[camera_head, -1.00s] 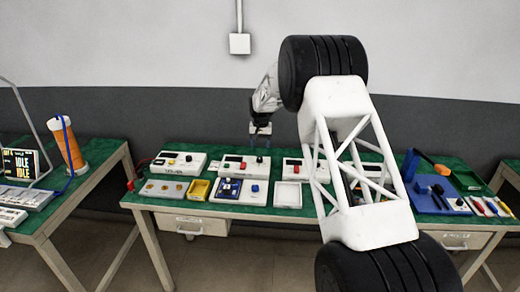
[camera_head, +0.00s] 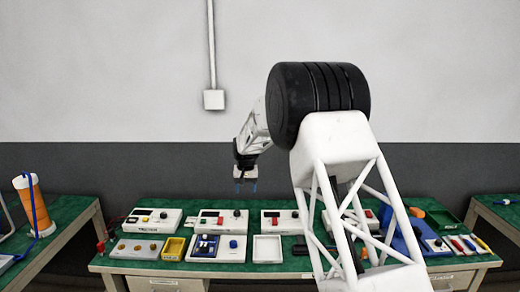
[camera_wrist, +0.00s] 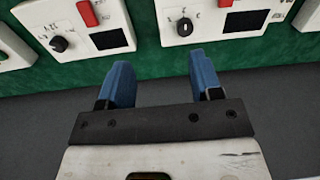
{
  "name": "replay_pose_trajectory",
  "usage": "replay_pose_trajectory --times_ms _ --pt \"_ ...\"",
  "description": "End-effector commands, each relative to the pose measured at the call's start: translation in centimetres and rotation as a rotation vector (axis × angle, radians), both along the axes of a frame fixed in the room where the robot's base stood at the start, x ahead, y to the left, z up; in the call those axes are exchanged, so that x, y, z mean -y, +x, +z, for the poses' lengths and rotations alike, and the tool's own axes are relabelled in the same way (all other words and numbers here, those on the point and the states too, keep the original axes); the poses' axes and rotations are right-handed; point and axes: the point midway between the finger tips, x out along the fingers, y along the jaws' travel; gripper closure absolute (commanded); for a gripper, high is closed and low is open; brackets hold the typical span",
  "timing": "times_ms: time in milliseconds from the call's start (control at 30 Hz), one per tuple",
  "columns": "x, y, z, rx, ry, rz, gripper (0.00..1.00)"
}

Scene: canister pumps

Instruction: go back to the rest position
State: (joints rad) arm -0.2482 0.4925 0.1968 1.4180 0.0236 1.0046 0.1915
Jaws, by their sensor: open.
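My gripper (camera_head: 246,184) hangs in the air above the back of the green bench in the head view, fingers pointing down. In the wrist view its two blue fingers (camera_wrist: 160,80) are apart with nothing between them. Beyond the fingertips are white pump boxes on the green bench top (camera_wrist: 148,60). One box (camera_wrist: 215,18) has a black knob and a dark display; another (camera_wrist: 75,28) to its left has a red switch, a black knob and a dark display. My own arm covers part of the bench's right half.
The bench (camera_head: 190,267) carries a row of white boxes, a yellow tray (camera_head: 174,248), a white tray (camera_head: 267,249) and a blue tray (camera_head: 405,235) with tools. An orange cylinder (camera_head: 34,205) stands on the left table. The wall behind has a conduit box (camera_head: 214,100).

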Motion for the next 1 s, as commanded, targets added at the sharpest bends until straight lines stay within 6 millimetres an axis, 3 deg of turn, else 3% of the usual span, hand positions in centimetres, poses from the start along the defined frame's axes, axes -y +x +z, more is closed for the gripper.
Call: replay_pose_trajectory --times_ms 100,500,1000 --pt "1.7 -2.1 2.6 0.011 0.002 -0.003 0.41" --pt "6.8 -9.8 9.4 0.040 0.002 -0.013 0.41" --pt "12.6 -20.8 15.6 0.075 0.000 -0.025 0.41"
